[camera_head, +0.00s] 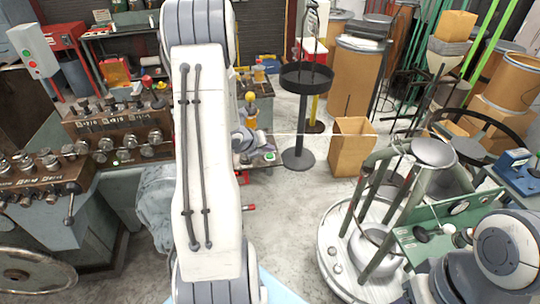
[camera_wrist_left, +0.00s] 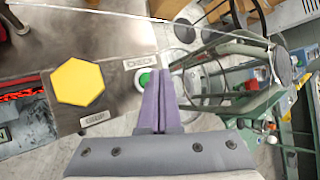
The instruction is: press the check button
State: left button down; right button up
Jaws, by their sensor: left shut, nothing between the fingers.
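The check button is a round green button in a white ring, beside a label reading CHECK; it shows in the left wrist view (camera_wrist_left: 144,80) on a grey metal panel. In the head view a small green button (camera_head: 269,157) shows on the bench corner, just right of my left gripper (camera_head: 262,146). In the left wrist view my left gripper (camera_wrist_left: 156,74) has its purple fingers together and empty, with the tips overlapping the button's right edge. I cannot tell whether they touch it. My right arm is at the lower right; its gripper does not show.
A yellow hexagon (camera_wrist_left: 78,82) lies on the panel left of the button. A black round stand (camera_head: 306,78) and a cardboard box (camera_head: 352,146) stand to the right. A round machine base (camera_head: 335,255) with green posts is at the lower right. Open floor lies between.

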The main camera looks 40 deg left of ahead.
aim_at(269, 158)
pick_arm(q)
notch_tip(269, 158, up, 5)
jog(key=p, duration=0.3)
jog(key=shift+p, duration=0.3)
jog(key=shift+d, duration=0.1)
dwell(0.5)
